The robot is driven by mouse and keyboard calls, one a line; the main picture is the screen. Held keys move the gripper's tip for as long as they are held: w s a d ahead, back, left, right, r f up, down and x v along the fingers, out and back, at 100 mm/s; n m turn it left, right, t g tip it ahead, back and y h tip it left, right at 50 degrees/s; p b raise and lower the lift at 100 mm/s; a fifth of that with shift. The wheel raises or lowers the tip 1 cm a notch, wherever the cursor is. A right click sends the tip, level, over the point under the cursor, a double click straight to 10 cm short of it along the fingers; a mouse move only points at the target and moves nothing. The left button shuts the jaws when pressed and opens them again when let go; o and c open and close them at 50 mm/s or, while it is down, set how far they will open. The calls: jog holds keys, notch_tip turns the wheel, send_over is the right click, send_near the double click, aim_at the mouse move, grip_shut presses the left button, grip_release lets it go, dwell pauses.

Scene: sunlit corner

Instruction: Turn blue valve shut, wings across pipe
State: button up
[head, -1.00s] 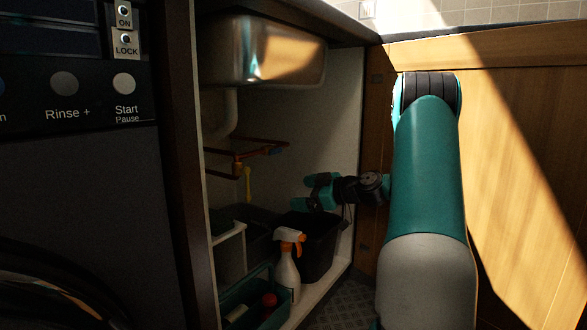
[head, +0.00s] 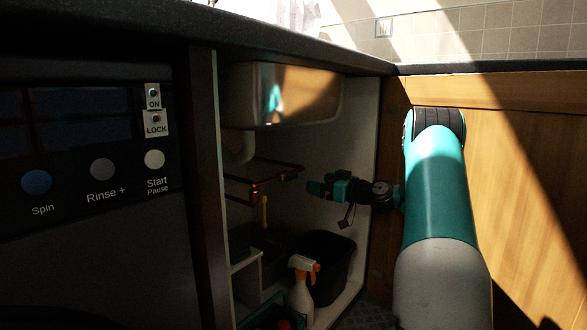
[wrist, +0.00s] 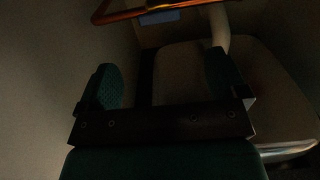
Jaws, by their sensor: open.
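My gripper (head: 316,188) is inside the sink cabinet, just right of and slightly below the right end of the copper pipe (head: 262,184). In the wrist view its two green fingers stand wide apart with nothing between them (wrist: 163,82). The copper pipe also crosses the top of the wrist view (wrist: 120,15). A dull blue flat piece (wrist: 159,18) lies beside the pipe there, beyond the fingertips. It may be the blue valve's wings, but the dark picture leaves this unsure. In the head view the blue valve cannot be made out, so its angle to the pipe cannot be told.
The steel sink bowl (head: 285,95) hangs above. A yellow piece (head: 265,212) hangs below the pipe. A dark bin (head: 335,265), a spray bottle (head: 301,292) and a pale container (head: 246,270) stand below. The cabinet's dark front post (head: 203,200) is at left.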

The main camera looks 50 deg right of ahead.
aim_at(292, 177)
jog(key=w+p, duration=0.1)
jog(key=w, duration=0.2)
jog(key=w+p, duration=0.1)
jog(key=w, duration=0.3)
jog(key=w+a+p, duration=0.1)
jog(key=w, duration=0.2)
jog(key=shift+w+p, duration=0.3)
jog(key=shift+w, duration=0.05)
jog(key=shift+d, duration=0.1)
jog(key=c, duration=0.9)
